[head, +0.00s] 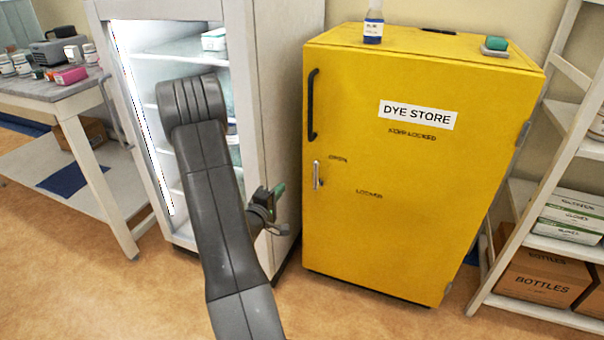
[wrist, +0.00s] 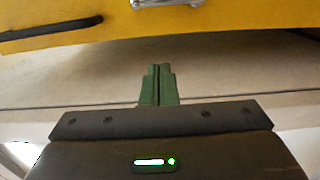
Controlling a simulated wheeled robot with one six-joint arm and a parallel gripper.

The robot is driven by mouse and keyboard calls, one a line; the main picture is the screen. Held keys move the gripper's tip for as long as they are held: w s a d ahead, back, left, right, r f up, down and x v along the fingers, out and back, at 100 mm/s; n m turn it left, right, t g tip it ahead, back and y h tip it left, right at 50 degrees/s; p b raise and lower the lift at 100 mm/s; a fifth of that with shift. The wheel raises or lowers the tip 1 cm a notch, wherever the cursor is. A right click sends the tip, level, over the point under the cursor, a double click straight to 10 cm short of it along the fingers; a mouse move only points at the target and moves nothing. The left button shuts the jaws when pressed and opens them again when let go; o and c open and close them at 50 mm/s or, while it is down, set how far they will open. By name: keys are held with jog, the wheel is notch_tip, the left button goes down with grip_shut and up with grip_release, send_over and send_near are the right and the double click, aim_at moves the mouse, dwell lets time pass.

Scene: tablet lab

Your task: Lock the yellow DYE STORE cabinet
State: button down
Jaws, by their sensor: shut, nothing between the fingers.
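The yellow DYE STORE cabinet (head: 400,240) stands with its door closed against the body, as far as I can see. Its long black pull handle (head: 312,104) is at the door's left edge. Below that, a small silver latch lever (head: 317,176) stands upright, with OPEN printed at its upper right and LOCKED at its lower right. My gripper (head: 279,190) is shut and empty, left of the lever and apart from it. In the wrist view its green fingertips (wrist: 158,72) point toward the cabinet front, where the lever (wrist: 167,3) is cut off at the top edge.
A lit white cabinet (head: 275,100) stands open-fronted close behind my arm. A blue-liquid bottle (head: 373,25) and a green-topped item (head: 496,45) sit on the yellow cabinet. A shelf rack with boxes (head: 540,277) is at right. The floor before the yellow cabinet is clear.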

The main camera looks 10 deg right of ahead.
jog(key=w+d+b, duration=0.2)
jog(key=w+d, duration=0.4)
jog(key=d, duration=0.3)
jog(key=shift+w+d, duration=0.2)
jog(key=shift+d, duration=0.15)
